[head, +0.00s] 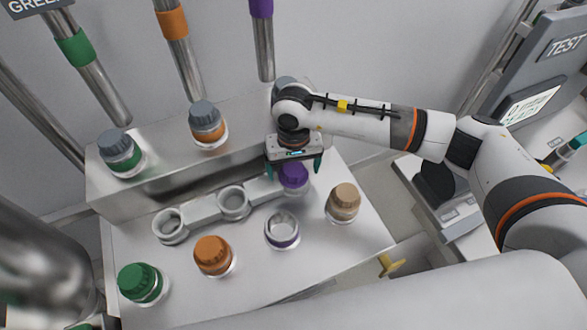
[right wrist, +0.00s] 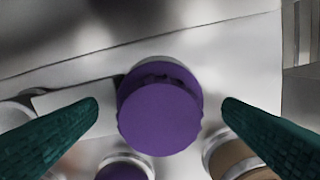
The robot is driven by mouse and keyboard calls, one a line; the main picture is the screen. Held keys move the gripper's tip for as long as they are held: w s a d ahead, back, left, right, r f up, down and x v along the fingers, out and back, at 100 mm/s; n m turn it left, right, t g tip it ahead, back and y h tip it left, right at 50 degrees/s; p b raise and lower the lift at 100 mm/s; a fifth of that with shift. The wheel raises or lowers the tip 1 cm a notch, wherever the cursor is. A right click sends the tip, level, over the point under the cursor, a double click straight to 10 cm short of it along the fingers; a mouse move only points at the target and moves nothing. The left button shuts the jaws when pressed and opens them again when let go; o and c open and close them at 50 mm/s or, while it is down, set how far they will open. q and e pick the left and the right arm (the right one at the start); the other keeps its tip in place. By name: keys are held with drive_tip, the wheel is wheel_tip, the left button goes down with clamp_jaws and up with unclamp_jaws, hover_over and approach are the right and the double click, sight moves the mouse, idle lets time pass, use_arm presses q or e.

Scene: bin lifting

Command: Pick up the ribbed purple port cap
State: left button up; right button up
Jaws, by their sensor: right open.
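The ribbed purple port cap (head: 293,176) sits at the right end of a grey holder strip with two empty rings (head: 234,203). It also shows in the middle of the right wrist view (right wrist: 160,115), with its flat top toward the camera. My right gripper (head: 294,168) is open directly over the cap, pointing down. In the wrist view its teal fingers (right wrist: 160,104) stand to the left and right of the cap, with a gap on each side. An uncapped port with a purple band (head: 282,232) is in front of the cap. My left gripper is not in view.
A tan cap (head: 343,201) stands close to the right of the purple cap. Orange (head: 212,255) and green (head: 141,283) caps stand at the front left. Grey-topped bottles (head: 207,125) stand on the raised step behind. Pipes hang above.

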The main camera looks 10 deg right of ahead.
sight(293, 168)
drive_tip(key=shift+f, duration=0.25)
drive_tip(key=c, duration=1.3)
drive_tip(key=shift+o, duration=0.2)
wheel_tip(293, 168, up, 9)
drive_tip(key=b, duration=0.3)
drive_tip(key=shift+r, duration=0.55)
